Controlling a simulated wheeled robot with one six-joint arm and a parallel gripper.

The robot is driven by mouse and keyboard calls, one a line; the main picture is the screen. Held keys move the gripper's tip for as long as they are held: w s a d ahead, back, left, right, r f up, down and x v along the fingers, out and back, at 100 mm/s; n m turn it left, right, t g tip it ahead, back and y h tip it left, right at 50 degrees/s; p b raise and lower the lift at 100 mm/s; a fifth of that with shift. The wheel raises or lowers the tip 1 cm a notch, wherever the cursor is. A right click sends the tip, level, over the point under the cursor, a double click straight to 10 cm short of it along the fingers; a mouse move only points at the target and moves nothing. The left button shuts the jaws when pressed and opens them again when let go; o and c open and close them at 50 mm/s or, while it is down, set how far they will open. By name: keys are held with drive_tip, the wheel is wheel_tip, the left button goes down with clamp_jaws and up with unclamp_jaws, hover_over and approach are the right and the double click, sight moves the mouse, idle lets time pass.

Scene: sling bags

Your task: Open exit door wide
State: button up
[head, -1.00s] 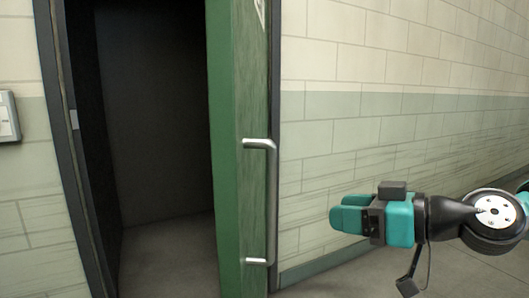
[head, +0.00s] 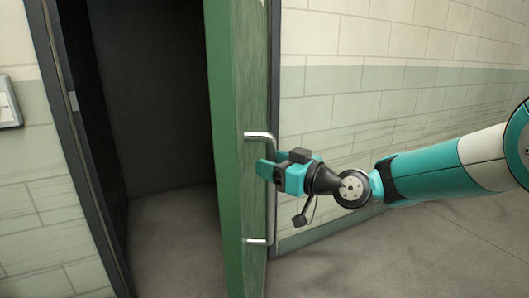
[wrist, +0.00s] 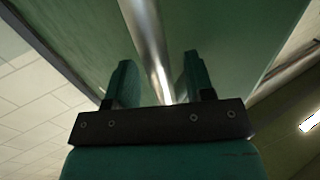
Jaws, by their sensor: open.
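The green exit door (head: 228,190) stands partly open, its edge and handle side toward me. A silver vertical bar handle (head: 273,220) is mounted on it. My teal gripper (head: 264,169) is at the handle, below its upper bracket, with the fingers pointing left toward the door. In the wrist view the handle (wrist: 148,45) runs between the two teal fingers (wrist: 158,82), which are apart. I cannot tell whether either finger touches the bar. The door face (wrist: 95,25) fills much of the wrist view behind the handle.
The dark door frame (head: 70,150) bounds the opening on the left, with a dim, empty space (head: 160,210) beyond. A grey wall box (head: 8,103) is at far left. A block wall (head: 370,110) runs along the right, above clear floor (head: 420,255).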

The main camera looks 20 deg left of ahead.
drive_tip(key=shift+x, duration=1.25)
